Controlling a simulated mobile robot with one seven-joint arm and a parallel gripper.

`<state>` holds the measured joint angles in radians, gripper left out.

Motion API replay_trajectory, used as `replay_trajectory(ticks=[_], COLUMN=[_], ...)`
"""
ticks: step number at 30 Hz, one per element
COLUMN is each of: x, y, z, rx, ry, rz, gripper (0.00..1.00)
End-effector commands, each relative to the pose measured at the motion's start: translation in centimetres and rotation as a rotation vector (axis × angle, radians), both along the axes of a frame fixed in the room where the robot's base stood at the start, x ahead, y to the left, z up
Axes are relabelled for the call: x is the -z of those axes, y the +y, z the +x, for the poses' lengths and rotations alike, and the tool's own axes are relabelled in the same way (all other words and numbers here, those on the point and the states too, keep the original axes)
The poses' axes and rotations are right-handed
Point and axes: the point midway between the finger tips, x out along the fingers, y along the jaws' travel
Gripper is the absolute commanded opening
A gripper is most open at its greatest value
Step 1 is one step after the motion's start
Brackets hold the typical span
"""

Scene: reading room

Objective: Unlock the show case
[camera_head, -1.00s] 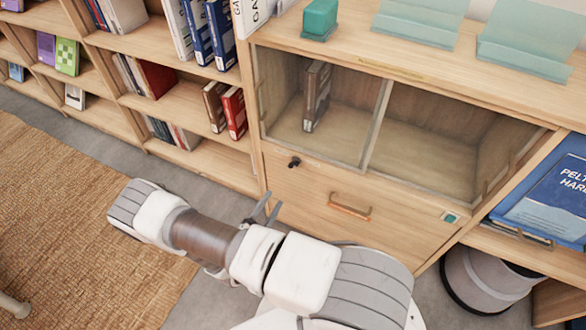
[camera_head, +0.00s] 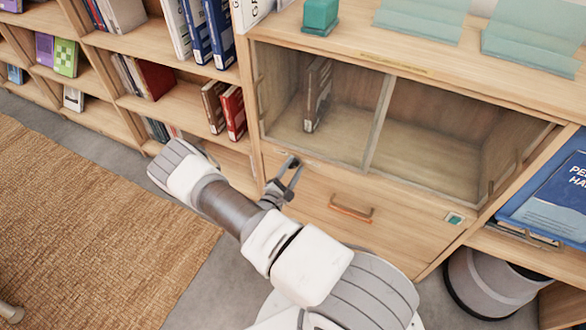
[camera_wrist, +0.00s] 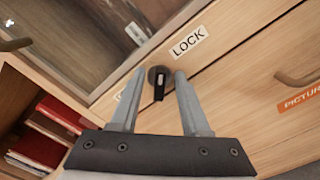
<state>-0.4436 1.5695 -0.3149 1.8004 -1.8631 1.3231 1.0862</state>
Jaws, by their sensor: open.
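The show case (camera_head: 372,120) has glass doors over a wooden drawer front, with two compartments behind the glass. In the wrist view a dark key or lock knob (camera_wrist: 160,83) sits on a round lock in the wood, left of a "LOCK" label (camera_wrist: 188,43). My gripper (camera_head: 285,175) is at the upper left of the drawer front, covering the lock in the head view. In the wrist view my gripper (camera_wrist: 157,100) is open, one finger on each side of the knob. Whether the fingers touch it I cannot tell.
A bookshelf with red books (camera_head: 233,112) stands at the left. A blue book (camera_head: 550,190) and a grey bin (camera_head: 490,282) are at the right. A teal block (camera_head: 320,15) stands on the top.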

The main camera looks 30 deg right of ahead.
Motion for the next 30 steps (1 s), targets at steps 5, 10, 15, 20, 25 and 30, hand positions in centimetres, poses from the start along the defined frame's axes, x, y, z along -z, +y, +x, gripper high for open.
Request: replay_trajectory(ticks=[5,10,15,20,25,30], x=[-0.03,-0.03,-0.03,-0.04,-0.05,-0.11], y=[0.02,0.03,0.04,0.06,0.10,0.13], z=[0.00,-0.01,-0.01,0.00,0.02,0.07], rx=[0.000,0.000,-0.001,-0.001,-0.001,-0.003], ry=[0.000,0.000,0.000,0.000,0.016,0.069], rz=[0.000,0.000,-0.001,-0.001,-0.012,-0.055], gripper=[0.41,0.10,0.00,0.00,0.00,0.00])
